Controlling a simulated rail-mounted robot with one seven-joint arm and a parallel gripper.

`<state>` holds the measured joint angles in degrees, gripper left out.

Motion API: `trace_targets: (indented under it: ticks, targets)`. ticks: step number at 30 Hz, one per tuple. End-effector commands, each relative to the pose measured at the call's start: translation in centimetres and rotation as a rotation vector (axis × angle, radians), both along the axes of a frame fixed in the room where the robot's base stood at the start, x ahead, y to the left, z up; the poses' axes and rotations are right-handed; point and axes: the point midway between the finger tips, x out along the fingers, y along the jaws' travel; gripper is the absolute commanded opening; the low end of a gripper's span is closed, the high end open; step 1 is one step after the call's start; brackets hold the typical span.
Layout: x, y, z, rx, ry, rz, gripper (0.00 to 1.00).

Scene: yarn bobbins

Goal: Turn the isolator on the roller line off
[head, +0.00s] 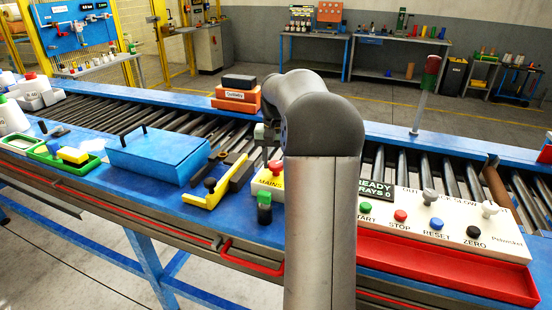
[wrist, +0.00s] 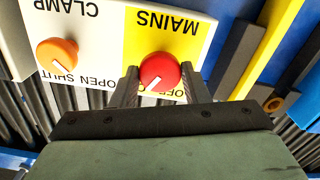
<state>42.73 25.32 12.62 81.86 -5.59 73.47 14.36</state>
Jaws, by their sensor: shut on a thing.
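The isolator is a red round knob (wrist: 160,70) on a yellow panel marked MAINS (wrist: 205,45), seen upside down in the wrist view. Its white pointer line slants to the lower left there. OFF lettering shows below right of the knob; lettering at lower left is partly hidden by a finger. My gripper (wrist: 160,78) has one finger on each side of the knob and is shut on it. In the head view the red knob (head: 275,167) shows left of my arm, which hides most of the panel and my gripper.
An orange CLAMP knob (wrist: 57,55) marked OPEN SHUT sits left in the wrist view. In the head view, a yellow angled piece (head: 205,197), a blue lidded box (head: 155,155) and a green-and-black item (head: 264,208) are close by. A white button panel (head: 455,225) lies right of my arm.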

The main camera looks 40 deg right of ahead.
Motion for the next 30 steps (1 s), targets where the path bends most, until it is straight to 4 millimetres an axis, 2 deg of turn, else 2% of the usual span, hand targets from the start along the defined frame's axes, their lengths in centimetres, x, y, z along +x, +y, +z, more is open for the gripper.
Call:
trace_targets:
  ticks: [30]
  targets:
    - [0.06,-0.05,0.26,-0.003,-0.003,0.958,0.18]
